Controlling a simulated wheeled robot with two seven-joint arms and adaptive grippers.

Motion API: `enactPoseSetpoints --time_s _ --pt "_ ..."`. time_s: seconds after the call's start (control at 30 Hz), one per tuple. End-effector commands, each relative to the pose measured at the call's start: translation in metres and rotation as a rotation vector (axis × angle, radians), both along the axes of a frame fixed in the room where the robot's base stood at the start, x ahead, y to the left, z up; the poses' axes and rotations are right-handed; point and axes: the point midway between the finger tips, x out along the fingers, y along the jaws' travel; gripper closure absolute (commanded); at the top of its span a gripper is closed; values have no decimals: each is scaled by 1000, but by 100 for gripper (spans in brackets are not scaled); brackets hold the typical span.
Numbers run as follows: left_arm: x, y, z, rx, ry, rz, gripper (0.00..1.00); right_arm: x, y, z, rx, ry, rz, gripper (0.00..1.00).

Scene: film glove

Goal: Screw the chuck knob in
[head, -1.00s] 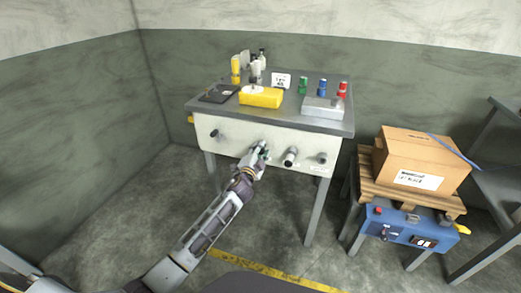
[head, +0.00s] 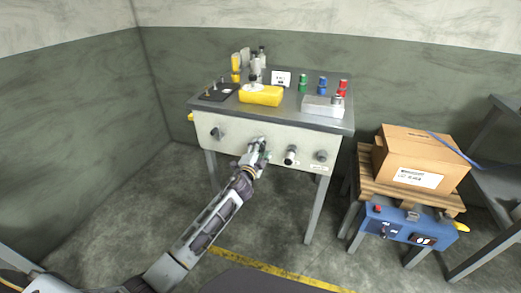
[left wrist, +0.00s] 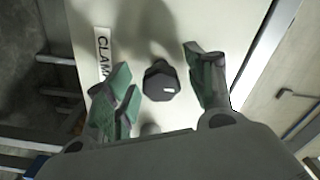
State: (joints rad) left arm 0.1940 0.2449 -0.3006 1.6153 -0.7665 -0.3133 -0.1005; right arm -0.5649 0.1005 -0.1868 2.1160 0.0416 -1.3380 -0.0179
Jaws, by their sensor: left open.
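A dark faceted knob (left wrist: 160,84) with a small white mark sits on the pale front panel (left wrist: 210,20) in the left wrist view. A label starting "CLAM" (left wrist: 103,50) is beside it; I cannot read which knob is the chuck knob. My left gripper (left wrist: 157,66) is open, its green-padded fingers on either side of the knob, with visible gaps. In the head view my left gripper (head: 258,152) is at the panel's second knob position from the left, partly hiding it. Other knobs show at the left (head: 217,133) and right (head: 290,155). My right gripper is not in view.
The panel fronts a grey-topped table (head: 330,122) holding a yellow box (head: 261,96), a grey box (head: 322,106) and several bottles and coloured cylinders. A cardboard box (head: 420,160) on a pallet stands to the right. The floor left of the table is clear.

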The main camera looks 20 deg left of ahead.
Motion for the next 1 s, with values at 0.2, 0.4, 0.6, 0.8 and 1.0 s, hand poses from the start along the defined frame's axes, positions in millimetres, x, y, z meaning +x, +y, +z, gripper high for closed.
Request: enactPoseSetpoints --time_s 0.2,0.4,0.6,0.8,1.0 --pt "-1 0 0 -1 -1 0 46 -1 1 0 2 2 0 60" --pt "-9 1 0 0 0 0 46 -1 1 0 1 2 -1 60" --pt "-24 1 0 -1 -1 0 46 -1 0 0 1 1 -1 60" --pt "-42 2 -1 -1 0 0 46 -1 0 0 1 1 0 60" --pt "-58 2 -1 0 1 0 46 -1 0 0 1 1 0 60"
